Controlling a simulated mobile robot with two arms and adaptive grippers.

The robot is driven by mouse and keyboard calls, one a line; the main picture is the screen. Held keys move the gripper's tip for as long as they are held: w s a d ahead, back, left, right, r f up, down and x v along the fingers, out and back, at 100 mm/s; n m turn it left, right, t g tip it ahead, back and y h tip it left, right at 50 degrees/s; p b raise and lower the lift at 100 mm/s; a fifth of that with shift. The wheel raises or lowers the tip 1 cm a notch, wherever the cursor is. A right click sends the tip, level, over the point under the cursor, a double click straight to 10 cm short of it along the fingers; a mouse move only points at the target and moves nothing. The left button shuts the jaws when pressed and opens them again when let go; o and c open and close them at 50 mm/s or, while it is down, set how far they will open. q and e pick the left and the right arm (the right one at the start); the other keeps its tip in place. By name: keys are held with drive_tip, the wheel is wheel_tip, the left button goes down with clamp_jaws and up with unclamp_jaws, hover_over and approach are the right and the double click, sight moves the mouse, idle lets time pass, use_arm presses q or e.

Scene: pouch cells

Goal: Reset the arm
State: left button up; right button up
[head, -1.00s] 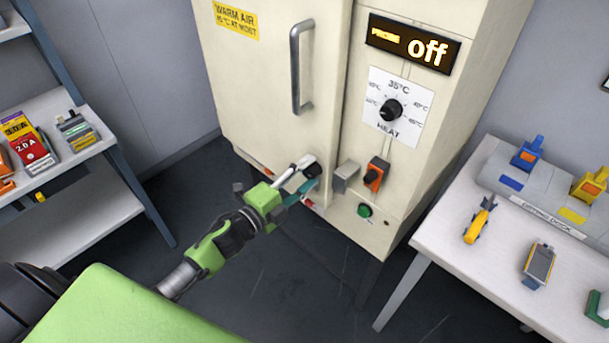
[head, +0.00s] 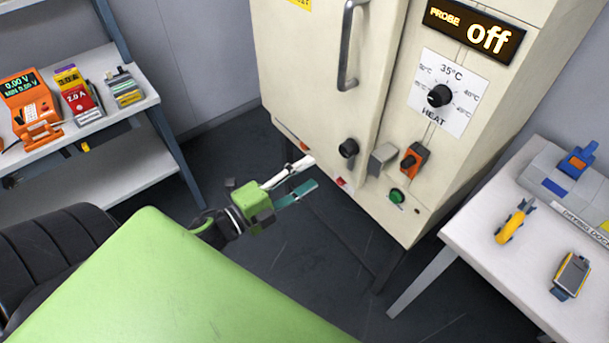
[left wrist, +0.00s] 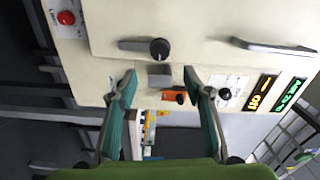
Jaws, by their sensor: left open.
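My left gripper (head: 305,178) is open and empty in front of the lower part of a cream cabinet. In the head view its fingers point right, toward the cabinet's black knob (head: 348,148), and stand apart from it. In the left wrist view the two teal-padded fingers (left wrist: 159,75) are spread, with the black knob (left wrist: 159,49) and a grey block (left wrist: 160,77) beyond them. The cabinet door (head: 310,70) looks closed. My right gripper is not in view.
The cabinet front carries a display (head: 474,30) reading "PROBE off", a heat dial (head: 440,95), an orange switch (head: 414,157) and a green button (head: 397,196). A shelf (head: 110,122) with meters stands left. A white table (head: 480,250) with tools stands right. The dark floor between is clear.

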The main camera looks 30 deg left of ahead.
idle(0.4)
use_arm(q)
drive_tip(key=s+a+f+n+g+y, duration=0.2)
drive_tip(key=s+f+n, duration=0.15)
drive_tip(key=f, duration=0.75)
drive_tip(key=s+a+f+n+g+y, duration=0.1)
drive_tip(key=s+f+n+g+y, duration=0.2)
drive_tip(key=f, duration=0.8)
drive_tip(key=s+a+f+n+g+y, duration=0.1)
drive_tip(key=s+a+f+n+g, duration=0.3)
drive_tip(key=f, duration=0.6)
drive_tip(key=s+d+f+n+g, duration=0.3)
drive_tip(key=s+d+f, duration=0.2)
drive_tip(key=s+f, duration=0.5)
drive_tip(key=s+d+f+n+g, duration=0.4)
drive_tip(key=s+f, duration=0.6)
drive_tip(key=s, duration=0.8)
drive_tip(key=shift+d+f, duration=0.3)
drive_tip(key=shift+d, duration=0.15)
drive_tip(key=shift+n, duration=0.25)
